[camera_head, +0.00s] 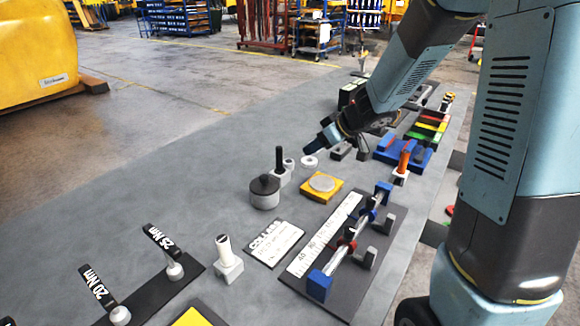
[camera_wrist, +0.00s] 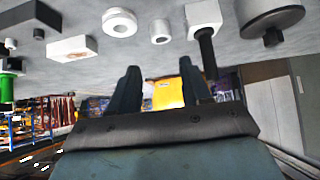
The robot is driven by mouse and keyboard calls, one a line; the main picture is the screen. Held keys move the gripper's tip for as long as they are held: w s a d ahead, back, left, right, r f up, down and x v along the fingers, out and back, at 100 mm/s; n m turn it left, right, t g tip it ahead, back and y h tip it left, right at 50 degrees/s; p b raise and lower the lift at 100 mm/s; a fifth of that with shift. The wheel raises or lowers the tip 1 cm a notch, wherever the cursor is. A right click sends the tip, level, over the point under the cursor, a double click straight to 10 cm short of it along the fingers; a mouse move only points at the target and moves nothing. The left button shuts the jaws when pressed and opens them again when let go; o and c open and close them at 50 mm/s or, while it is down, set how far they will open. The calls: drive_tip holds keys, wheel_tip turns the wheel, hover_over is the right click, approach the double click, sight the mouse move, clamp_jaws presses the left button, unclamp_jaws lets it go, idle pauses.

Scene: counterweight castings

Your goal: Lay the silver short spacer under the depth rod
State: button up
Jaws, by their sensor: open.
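A light, flat ring (camera_head: 309,161) with a centre hole lies on the grey table. A smaller pale round piece (camera_head: 289,163) stands beside it. The wrist view shows the ring (camera_wrist: 119,22) and the small piece (camera_wrist: 159,31) apart; I cannot tell which is the silver short spacer. A black rod (camera_head: 279,158) stands at a light block, possibly the depth rod; it also shows in the wrist view (camera_wrist: 207,52). My gripper (camera_head: 313,147) is above the table, near the ring. Its two dark fingers (camera_wrist: 158,82) are apart with nothing held between them.
A yellow plate with a silver disc (camera_head: 322,184) lies to the right. A white-ruled rack (camera_head: 330,240) with blue supports stands nearer. Open grey table lies left of the pot.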

sight(291, 160)
drive_tip(key=x, duration=1.2)
drive_tip(key=shift+s+a, duration=0.15)
drive_tip(key=shift+c, duration=0.3)
clamp_jaws()
drive_tip(key=shift+r, duration=0.15)
